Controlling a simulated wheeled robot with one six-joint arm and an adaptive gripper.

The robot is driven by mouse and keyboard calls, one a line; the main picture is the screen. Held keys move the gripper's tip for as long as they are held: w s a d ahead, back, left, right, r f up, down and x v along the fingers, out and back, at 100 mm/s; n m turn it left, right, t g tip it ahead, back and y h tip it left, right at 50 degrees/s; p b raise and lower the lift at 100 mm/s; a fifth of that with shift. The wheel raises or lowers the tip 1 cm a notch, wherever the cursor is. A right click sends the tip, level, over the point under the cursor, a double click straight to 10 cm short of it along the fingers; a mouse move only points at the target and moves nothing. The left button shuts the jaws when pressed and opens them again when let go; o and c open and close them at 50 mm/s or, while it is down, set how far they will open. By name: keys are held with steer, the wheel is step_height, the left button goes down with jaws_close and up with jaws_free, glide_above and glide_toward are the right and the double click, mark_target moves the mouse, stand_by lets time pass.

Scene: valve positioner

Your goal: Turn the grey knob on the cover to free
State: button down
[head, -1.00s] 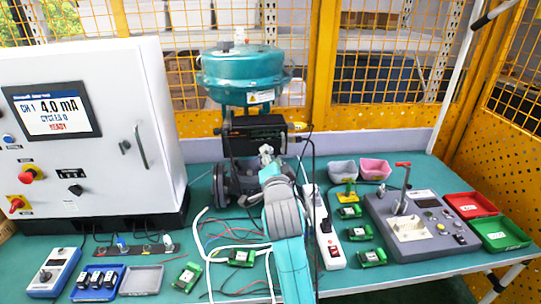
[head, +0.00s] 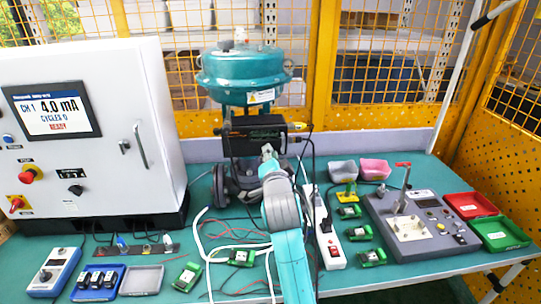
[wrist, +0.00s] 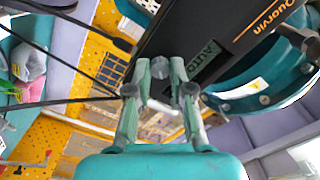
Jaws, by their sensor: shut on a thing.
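The valve positioner (head: 240,144) is a black box with a cover, mounted under the teal actuator. In the wrist view its dark cover (wrist: 190,40) runs diagonally, with an orange brand name and a label reading AUTO (wrist: 203,61). The small round grey knob (wrist: 160,67) sits at the cover's edge, between my fingertips. My gripper (wrist: 160,73) is shut on the knob, one finger on each side. In the head view my gripper (head: 267,152) reaches the front of the cover and hides the knob. The knob's pointer or marking cannot be made out.
The teal actuator (head: 245,72) stands above the positioner. Black cables (head: 313,165) hang close on its right. A white control cabinet (head: 85,130) stands left. A power strip (head: 325,232), green boards and a grey test fixture (head: 420,225) occupy the bench at right.

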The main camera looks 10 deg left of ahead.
steer(key=shift+n, duration=0.3)
steer(key=n, duration=1.7)
stand_by(0.4)
steer(key=c, duration=1)
jaws_free()
